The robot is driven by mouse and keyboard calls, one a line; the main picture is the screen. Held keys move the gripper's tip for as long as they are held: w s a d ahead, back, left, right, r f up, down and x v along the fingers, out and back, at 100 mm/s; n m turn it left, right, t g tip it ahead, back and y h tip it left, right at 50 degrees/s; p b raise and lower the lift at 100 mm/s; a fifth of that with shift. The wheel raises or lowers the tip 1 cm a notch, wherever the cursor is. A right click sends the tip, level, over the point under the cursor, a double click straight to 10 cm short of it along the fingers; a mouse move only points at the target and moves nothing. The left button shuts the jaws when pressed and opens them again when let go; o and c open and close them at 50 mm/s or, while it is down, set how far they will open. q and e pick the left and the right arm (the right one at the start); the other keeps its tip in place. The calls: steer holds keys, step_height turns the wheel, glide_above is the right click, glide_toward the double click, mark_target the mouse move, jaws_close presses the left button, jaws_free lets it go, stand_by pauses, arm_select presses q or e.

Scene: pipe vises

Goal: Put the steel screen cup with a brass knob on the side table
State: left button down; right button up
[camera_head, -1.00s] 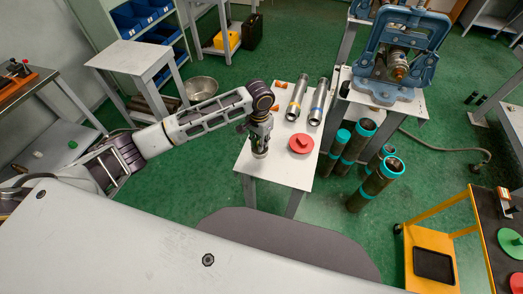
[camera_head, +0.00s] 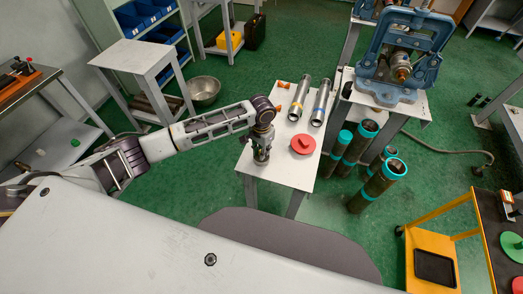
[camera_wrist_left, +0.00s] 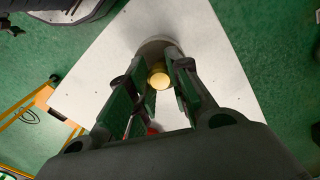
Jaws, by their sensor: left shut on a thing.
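My left gripper (camera_head: 262,145) is shut on the steel screen cup (camera_head: 261,157) at the near left part of a white-topped table (camera_head: 279,171). In the left wrist view the round brass knob (camera_wrist_left: 159,78) sits between the fingertips of my left gripper (camera_wrist_left: 158,88). The grey cup rim (camera_wrist_left: 154,46) shows beyond it, over the white top (camera_wrist_left: 215,65). The fingers hide much of the cup. I cannot tell whether its bottom touches the table. My right gripper is not in view.
A red round lid (camera_head: 303,145) lies right of the cup, with two steel pipes (camera_head: 299,99) behind it. A blue vise (camera_head: 402,55) stands at the right, with dark teal-ended pipes (camera_head: 378,184) below. Another white table (camera_head: 138,56) stands back left.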

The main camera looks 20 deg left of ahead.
arm_select(q)
steer(key=shift+f, duration=0.15)
steer(key=c, duration=1.3)
jaws_free()
step_height(320, 180, up, 12)
steer(key=shift+r, duration=0.15)
